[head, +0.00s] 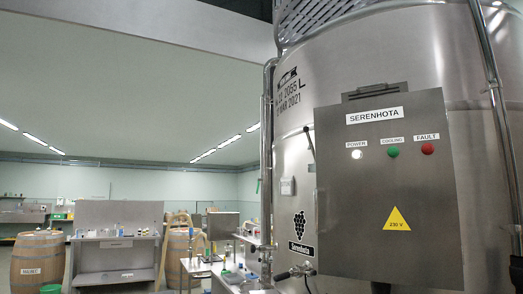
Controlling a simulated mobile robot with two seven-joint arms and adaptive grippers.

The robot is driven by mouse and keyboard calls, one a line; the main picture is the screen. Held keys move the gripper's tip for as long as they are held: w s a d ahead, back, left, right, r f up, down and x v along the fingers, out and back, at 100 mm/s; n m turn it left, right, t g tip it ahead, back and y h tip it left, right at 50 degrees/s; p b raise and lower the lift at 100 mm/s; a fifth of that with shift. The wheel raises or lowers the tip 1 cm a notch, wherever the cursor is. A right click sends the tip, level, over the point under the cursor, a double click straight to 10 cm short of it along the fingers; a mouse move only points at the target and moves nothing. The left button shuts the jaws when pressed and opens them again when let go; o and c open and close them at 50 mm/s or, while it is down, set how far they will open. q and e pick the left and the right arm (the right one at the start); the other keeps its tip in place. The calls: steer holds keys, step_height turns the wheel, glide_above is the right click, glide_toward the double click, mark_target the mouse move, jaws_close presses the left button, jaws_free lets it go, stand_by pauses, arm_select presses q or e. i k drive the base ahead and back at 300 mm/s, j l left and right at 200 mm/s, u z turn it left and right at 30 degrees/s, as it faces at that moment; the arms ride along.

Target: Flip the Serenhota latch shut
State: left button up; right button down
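The grey steel box labelled SERENHOTA (385,190) is mounted on the front of a large steel vat (290,160). It carries a white POWER lamp (356,154), a green COOLING lamp (393,152) and a red FAULT lamp (428,149). A thin dark lever-like part (310,143) shows beside the box's upper left edge. I cannot tell whether it is the latch or how it is set. No other latch is clear on the box front. Neither gripper can be made out.
A valve with a handle (296,272) sticks out low on the vat, left of the box. A vertical pipe (267,160) runs up the vat's left side. Cluttered white tables (200,268), a steel bench (117,250) and wooden barrels (38,262) stand further back at left.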

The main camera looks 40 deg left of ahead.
mark_target(306, 129)
steer(key=k+j+u, duration=0.1)
steer(key=j+u, duration=0.45)
steer(key=j+z, duration=0.1)
steer(key=z, duration=0.3)
steer(key=j+z, duration=0.1)
steer(key=z, duration=0.35)
steer(key=j+z, duration=0.1)
steer(key=z, duration=0.3)
steer(key=k+j+z, duration=0.2)
steer(key=j+z, duration=0.2)
steer(key=j, duration=0.2)
steer(key=k+j+z, duration=0.25)
steer(key=k+j, duration=0.15)
steer(key=j, duration=0.25)
steer(key=k+j, duration=0.1)
steer(key=j, duration=0.3)
